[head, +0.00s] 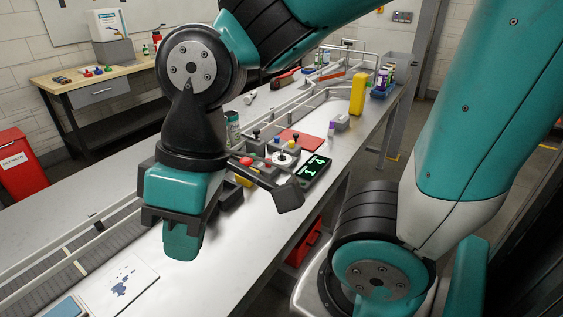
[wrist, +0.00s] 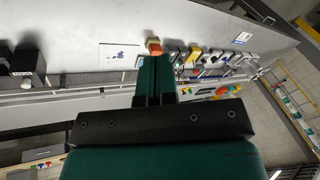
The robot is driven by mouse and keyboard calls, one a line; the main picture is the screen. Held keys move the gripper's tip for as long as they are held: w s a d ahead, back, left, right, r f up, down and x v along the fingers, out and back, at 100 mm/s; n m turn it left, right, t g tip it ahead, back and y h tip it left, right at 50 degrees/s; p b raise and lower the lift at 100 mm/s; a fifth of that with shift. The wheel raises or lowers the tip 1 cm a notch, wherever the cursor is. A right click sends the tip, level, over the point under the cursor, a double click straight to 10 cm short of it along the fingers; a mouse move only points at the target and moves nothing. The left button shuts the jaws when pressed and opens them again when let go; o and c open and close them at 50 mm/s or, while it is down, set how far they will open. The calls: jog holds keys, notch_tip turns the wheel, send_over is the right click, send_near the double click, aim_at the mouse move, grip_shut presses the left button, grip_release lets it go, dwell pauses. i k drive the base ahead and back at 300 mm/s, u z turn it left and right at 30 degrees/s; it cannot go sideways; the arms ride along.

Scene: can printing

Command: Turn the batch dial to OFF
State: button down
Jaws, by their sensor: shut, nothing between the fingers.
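A round white dial (head: 284,158) with a dark knob sits on a grey control box in the middle of the head view. Its pointer setting and labels are too small to read. A dark panel with a lit green display (head: 314,169) lies just right of it. My gripper (head: 183,246) is shut and empty, pointing down over the bench, left of and nearer than the dial. A dark wrist part extends toward the control box and hides some of its near side. In the wrist view the teal fingers (wrist: 155,73) are together; I cannot make out the dial there.
The long grey bench (head: 255,235) has clear surface right of my gripper. A white printed sheet (head: 120,287) lies at the near left. A red pad (head: 302,141) and yellow block (head: 358,93) are beyond the controls. A conveyor rail runs along the left.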

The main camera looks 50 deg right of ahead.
aim_at(282, 157)
jog(key=k, duration=0.5)
jog(key=z, duration=2)
jog(key=i, duration=1.3)
jog(key=u, duration=2.1)
